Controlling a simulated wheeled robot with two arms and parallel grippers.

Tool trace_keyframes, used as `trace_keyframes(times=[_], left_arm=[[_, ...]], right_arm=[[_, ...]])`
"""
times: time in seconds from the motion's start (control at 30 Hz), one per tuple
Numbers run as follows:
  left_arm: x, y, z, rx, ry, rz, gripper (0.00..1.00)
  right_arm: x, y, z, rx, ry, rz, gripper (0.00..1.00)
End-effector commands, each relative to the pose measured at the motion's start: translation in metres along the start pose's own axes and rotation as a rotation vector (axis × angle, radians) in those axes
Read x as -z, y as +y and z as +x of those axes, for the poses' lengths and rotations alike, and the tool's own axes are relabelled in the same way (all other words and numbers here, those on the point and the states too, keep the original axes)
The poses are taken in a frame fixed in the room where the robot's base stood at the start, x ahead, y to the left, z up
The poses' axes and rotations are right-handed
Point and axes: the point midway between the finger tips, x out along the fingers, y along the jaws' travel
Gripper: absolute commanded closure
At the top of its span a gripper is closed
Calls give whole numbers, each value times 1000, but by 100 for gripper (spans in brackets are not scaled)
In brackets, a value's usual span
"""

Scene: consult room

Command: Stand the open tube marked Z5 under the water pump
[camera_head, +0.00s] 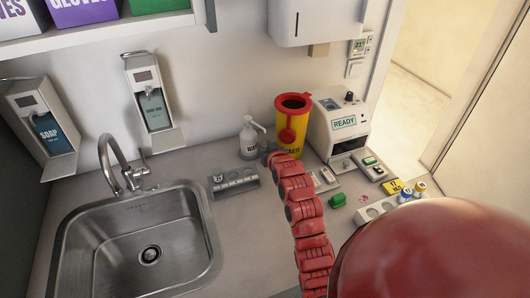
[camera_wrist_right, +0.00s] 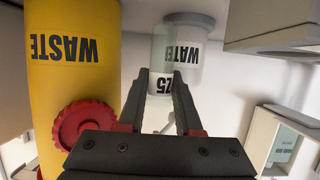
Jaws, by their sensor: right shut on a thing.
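The water pump (camera_head: 249,139) is a white bottle with a spout, standing on the counter left of the yellow bin. Its WATER label (camera_wrist_right: 190,55) shows upside down in the right wrist view. My right gripper (camera_head: 268,156) is beside the pump, at its lower right in the head view. In the wrist view, the right gripper (camera_wrist_right: 161,80) is shut on the clear tube (camera_wrist_right: 160,60), whose label reads Z5 upside down. The tube overlaps the pump bottle in that view; I cannot tell whether its base touches the counter. My left gripper is out of view.
The yellow waste bin (camera_head: 286,138) with a red lid stands close to my right gripper. A grey rack (camera_head: 240,186) lies left of it, beside the sink (camera_head: 100,250). The READY machine (camera_head: 336,128), a green block (camera_head: 338,200) and another rack (camera_head: 372,211) are right.

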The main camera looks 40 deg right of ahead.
Motion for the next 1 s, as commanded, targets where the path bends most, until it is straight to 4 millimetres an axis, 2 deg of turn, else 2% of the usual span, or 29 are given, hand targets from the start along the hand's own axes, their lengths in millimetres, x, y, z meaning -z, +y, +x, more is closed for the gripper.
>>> trace_keyframes(times=[0.03, 0.13, 0.5, 0.53, 0.67, 0.7, 1.0], left_arm=[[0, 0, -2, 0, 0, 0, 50], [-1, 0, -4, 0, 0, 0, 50], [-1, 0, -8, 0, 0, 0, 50], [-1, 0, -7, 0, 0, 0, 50], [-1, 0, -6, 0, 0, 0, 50], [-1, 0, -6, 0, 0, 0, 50], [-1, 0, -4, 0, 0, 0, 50]], right_arm=[[-11, 0, 3, 0, -5, 1, 100], [-24, -1, 8, 1, -7, 1, 100], [-27, 0, 9, 1, -1, 0, 100], [-26, 0, 9, 1, -1, 0, 63], [-26, 0, 8, 1, -1, 0, 40], [-26, 0, 8, 1, -1, 0, 37], [-23, 0, 8, 0, -1, 0, 37]])
